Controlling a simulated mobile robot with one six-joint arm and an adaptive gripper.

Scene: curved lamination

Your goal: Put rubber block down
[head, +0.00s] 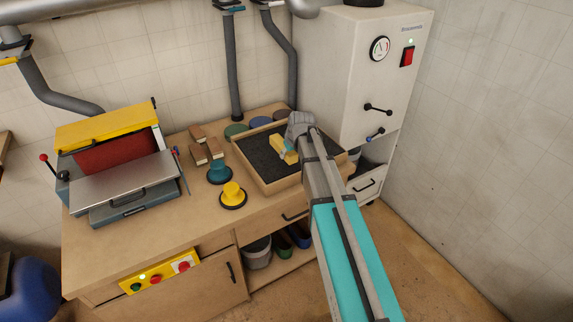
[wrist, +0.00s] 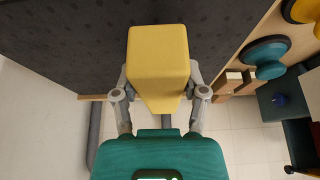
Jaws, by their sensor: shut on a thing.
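A yellow block (head: 283,150), the rubber block of the task, is in my gripper (head: 291,141). In the wrist view the same block (wrist: 158,50) sits between the two grey fingers of my gripper (wrist: 158,84), one on each side. The block is over a wooden-rimmed tray (head: 283,185) with a dark speckled bed, towards its right half. The dark bed also fills the upper part of the wrist view (wrist: 60,40). I cannot tell whether the block touches the bed. My arm hides the tray's right part.
Blue (head: 219,171) and yellow (head: 232,195) knobbed discs stand left of the tray. Several brown blocks (head: 214,149) lie behind them. A yellow-topped machine (head: 110,160) takes the bench's left. A white cabinet (head: 355,70) with a gauge stands behind right. The bench's front left is clear.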

